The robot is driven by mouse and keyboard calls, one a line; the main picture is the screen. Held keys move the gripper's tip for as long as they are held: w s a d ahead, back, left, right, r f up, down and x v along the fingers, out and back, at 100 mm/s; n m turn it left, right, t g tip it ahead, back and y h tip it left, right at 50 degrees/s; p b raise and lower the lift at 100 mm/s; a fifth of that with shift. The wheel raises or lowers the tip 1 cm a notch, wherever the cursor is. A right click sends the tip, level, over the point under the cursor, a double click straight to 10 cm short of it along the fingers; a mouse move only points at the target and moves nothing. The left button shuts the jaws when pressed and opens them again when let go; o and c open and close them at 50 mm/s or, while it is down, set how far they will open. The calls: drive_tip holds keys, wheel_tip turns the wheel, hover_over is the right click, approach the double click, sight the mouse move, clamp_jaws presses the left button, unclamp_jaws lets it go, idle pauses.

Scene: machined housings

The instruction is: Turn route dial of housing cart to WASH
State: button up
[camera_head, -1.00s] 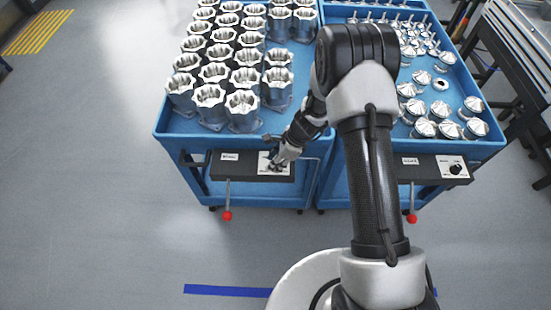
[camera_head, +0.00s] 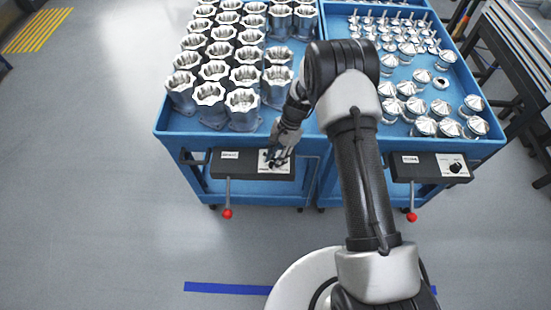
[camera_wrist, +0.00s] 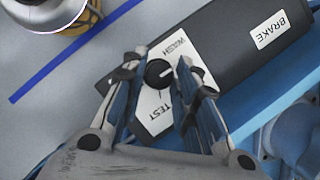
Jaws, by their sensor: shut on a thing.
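The housing cart (camera_head: 172,121) is the blue cart on the left, loaded with machined housings (camera_head: 243,104). Its dark front panel (camera_head: 228,168) carries a white dial plate. In the wrist view the round black route dial (camera_wrist: 158,73) sits on this plate, between the words WASH (camera_wrist: 175,48) and TEST (camera_wrist: 165,107). A small white mark shows on the dial; I cannot tell exactly which word it points to. My gripper (camera_wrist: 163,60) has one finger on each side of the dial and is shut on it. In the head view my gripper (camera_head: 272,158) largely covers the dial.
A brake lever with a red knob (camera_head: 227,214) hangs below the panel, left of my gripper. A second blue cart (camera_head: 485,149) with conical parts stands at right, with its own dial (camera_head: 456,168) and red-knobbed lever (camera_head: 412,217). The floor in front is open.

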drive_tip(key=shift+n, duration=0.3)
idle(0.4)
drive_tip(key=o, duration=1)
drive_tip(key=v, duration=1.2)
drive_tip(key=shift+w, duration=0.15)
drive_tip(key=shift+a, duration=0.15)
